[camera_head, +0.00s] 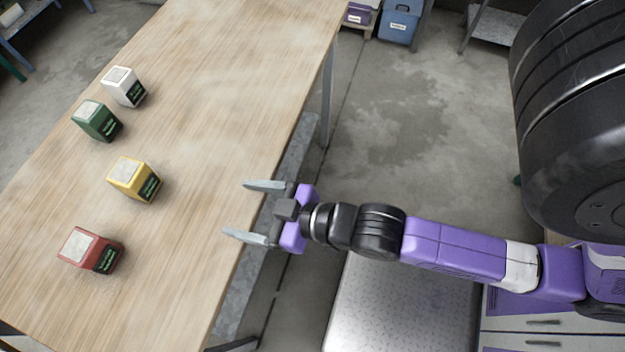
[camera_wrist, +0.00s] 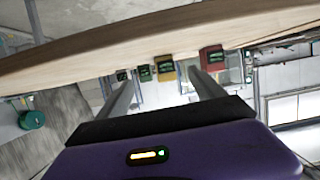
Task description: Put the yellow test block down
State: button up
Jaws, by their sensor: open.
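The yellow test block (camera_head: 134,179) stands on the wooden table (camera_head: 215,110), between the green block and the red block. It also shows in the wrist view (camera_wrist: 164,68), between my two fingers and beyond their tips. My gripper (camera_head: 254,210) is open and empty at the table's right edge, its fingers pointing left toward the yellow block. A wide stretch of bare table lies between the fingertips and the block, and nothing touches it.
A red block (camera_head: 90,250), a green block (camera_head: 97,121) and a white block (camera_head: 124,87) also stand on the table. The table's right half is clear. Blue (camera_head: 399,22) and purple (camera_head: 359,13) bins sit on the far side of the concrete floor.

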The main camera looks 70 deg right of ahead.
jog(key=v, duration=1.6)
jog(key=shift+r+t, duration=0.25)
jog(key=shift+t, duration=0.05)
jog(key=shift+a, duration=0.1)
